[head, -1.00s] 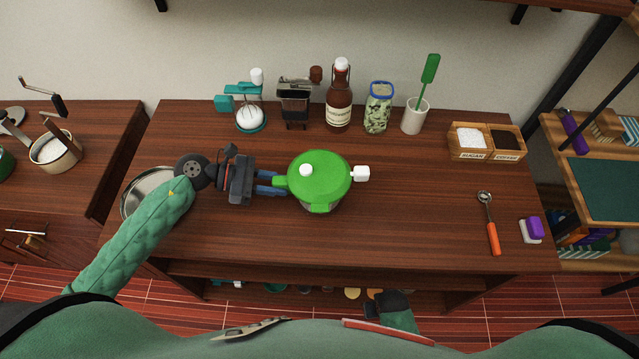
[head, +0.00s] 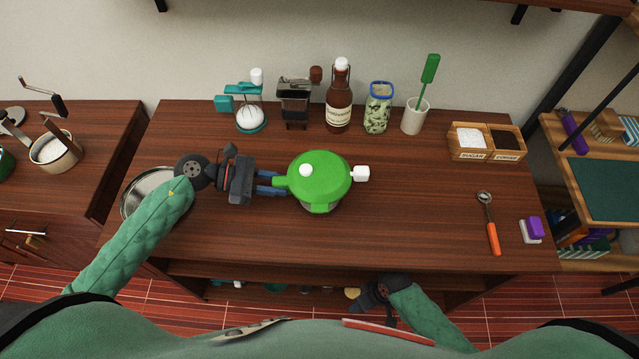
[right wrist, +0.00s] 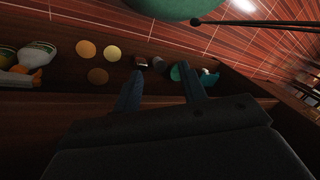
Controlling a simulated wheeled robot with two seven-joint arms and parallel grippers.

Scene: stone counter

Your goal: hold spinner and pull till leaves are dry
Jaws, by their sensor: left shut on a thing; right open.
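The salad spinner (head: 326,181) stands upright on the wooden counter. It has a green lid with a white knob on top and a white pull handle (head: 361,174) on its right side. My left gripper (head: 275,183) is shut on the green handle at the spinner's left side. My right gripper is low in front of the counter's edge, below the spinner; its fingers (right wrist: 162,92) are apart and empty in the right wrist view. The leaves inside the spinner cannot be made out.
A metal pan (head: 150,190) lies under my left arm. A teal device, a bottle (head: 338,100), a jar (head: 378,108) and a utensil cup line the back. An orange-handled scoop (head: 490,225) lies at right. A shelf with several items is below.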

